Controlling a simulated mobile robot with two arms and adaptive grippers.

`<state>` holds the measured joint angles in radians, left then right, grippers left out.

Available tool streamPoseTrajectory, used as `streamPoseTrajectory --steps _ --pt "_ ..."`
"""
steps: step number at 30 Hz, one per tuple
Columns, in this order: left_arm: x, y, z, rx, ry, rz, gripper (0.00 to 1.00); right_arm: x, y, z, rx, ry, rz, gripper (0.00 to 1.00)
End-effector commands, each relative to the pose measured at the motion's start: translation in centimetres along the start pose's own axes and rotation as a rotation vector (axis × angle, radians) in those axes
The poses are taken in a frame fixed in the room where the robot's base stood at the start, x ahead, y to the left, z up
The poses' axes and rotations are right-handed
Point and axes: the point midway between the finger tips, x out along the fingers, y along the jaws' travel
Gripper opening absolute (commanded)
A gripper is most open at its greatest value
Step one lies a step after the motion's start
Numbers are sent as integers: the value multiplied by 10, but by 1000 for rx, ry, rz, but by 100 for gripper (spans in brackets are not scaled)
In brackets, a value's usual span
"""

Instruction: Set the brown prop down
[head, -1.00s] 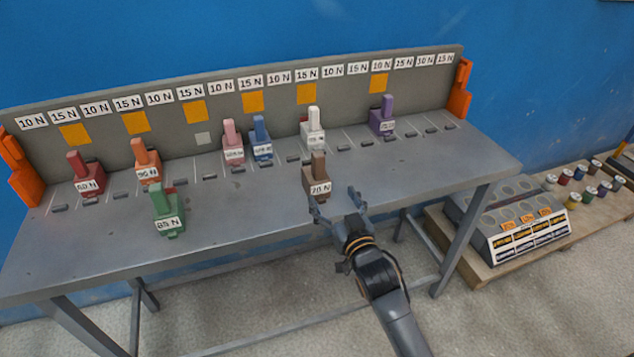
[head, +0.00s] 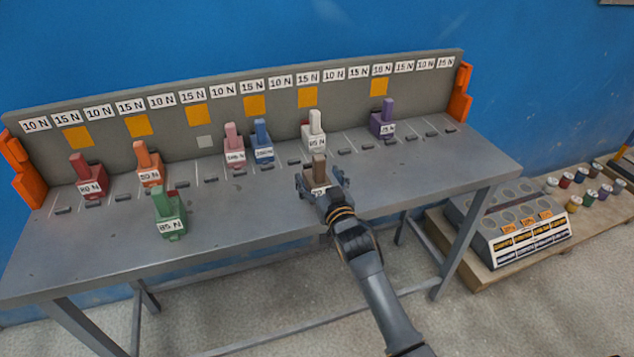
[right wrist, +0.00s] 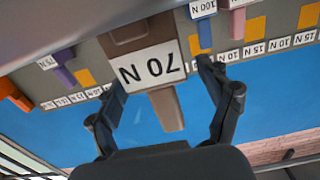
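The brown prop (head: 319,168) stands upright on the grey table (head: 250,215), forward of the back row of props. In the right wrist view the brown prop (right wrist: 168,108) shows upside down with its white "70 N" label. My right gripper (head: 321,184) reaches in from the front, with one finger on each side of the prop. The gripper hides the lower part of the prop in the head view. My left gripper is not in view.
A green prop (head: 168,212) stands forward at the left. Red (head: 88,180), orange (head: 149,166), pink (head: 234,147), blue (head: 262,141), white (head: 314,132) and purple (head: 382,120) props stand along the back panel (head: 60,108). The table's front right is clear.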

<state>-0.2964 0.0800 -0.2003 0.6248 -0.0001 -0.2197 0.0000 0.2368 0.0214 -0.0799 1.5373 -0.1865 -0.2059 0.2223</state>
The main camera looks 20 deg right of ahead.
Motion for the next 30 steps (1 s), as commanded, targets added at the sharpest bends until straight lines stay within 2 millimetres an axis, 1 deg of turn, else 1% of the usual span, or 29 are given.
streamPoseTrajectory --steps 1,5,6,8,9,12,18,22,26,28,30 --pt "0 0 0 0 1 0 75 0 0 0 0 0 0 71" --pt "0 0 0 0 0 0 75 0 0 0 0 0 0 45" --pt "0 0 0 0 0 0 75 0 0 0 0 0 0 36" --pt "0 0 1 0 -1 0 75 0 0 0 0 0 0 24" --pt "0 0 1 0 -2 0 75 0 0 0 0 0 0 16" --pt "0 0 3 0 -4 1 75 0 0 -2 0 4 0 0" --pt "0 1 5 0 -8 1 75 0 0 -2 0 4 0 0" --pt "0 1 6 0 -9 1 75 0 0 -8 0 5 0 0" --pt "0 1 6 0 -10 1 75 0 0 -23 -1 8 0 0" --pt "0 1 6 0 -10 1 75 0 0 -36 -2 9 0 0" --pt "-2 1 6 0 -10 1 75 -9 -4 -46 1 8 -1 0"
